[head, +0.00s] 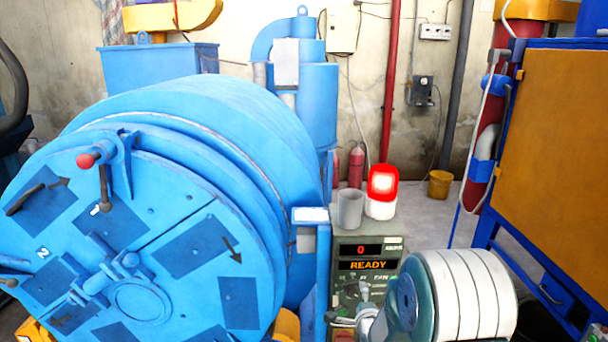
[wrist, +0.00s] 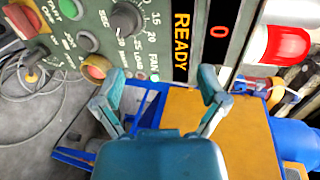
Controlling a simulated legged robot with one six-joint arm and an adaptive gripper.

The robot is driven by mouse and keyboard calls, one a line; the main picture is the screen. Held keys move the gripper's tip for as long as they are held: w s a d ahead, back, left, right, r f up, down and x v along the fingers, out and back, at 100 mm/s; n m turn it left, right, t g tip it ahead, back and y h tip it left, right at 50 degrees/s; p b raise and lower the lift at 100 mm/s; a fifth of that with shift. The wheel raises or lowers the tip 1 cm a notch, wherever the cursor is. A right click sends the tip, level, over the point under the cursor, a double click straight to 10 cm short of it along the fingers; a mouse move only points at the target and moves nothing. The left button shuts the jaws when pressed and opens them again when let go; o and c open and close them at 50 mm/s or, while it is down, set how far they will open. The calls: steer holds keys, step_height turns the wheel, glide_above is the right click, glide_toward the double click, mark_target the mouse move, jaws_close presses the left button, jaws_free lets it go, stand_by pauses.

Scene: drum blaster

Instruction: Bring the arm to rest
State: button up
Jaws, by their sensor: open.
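My gripper (wrist: 160,80) shows in the wrist view with its two teal fingers spread apart and nothing between them. It is in front of the control panel (wrist: 150,42), which appears turned on its side there. The panel carries a black dial (wrist: 124,20), green and red buttons and a display reading READY (wrist: 181,42) with a red 0. In the head view the same control box (head: 368,243) stands right of the blue drum machine (head: 215,140). I cannot make out my fingers clearly in the head view.
A lit red lamp (head: 382,185) and a grey cup (head: 350,209) stand on the control box. The round drum door (head: 130,230) has a red-knobbed lever (head: 86,160). An orange-panelled blue cabinet (head: 555,140) stands at right. Open floor (head: 415,215) shows behind the box.

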steer(key=s+r+n+g, duration=0.5)
steer(key=s+r+n, duration=0.5)
steer(key=s+r, duration=0.4)
steer(key=s+r+n+g, duration=0.2)
steer(key=s+n, duration=0.2)
steer(key=s, duration=0.7)
steer(key=s+r+n+g, duration=0.1)
steer(key=s+n, duration=0.3)
steer(key=s, duration=0.7)
steer(key=shift+r+g, duration=0.4)
steer(key=shift+g, duration=0.4)
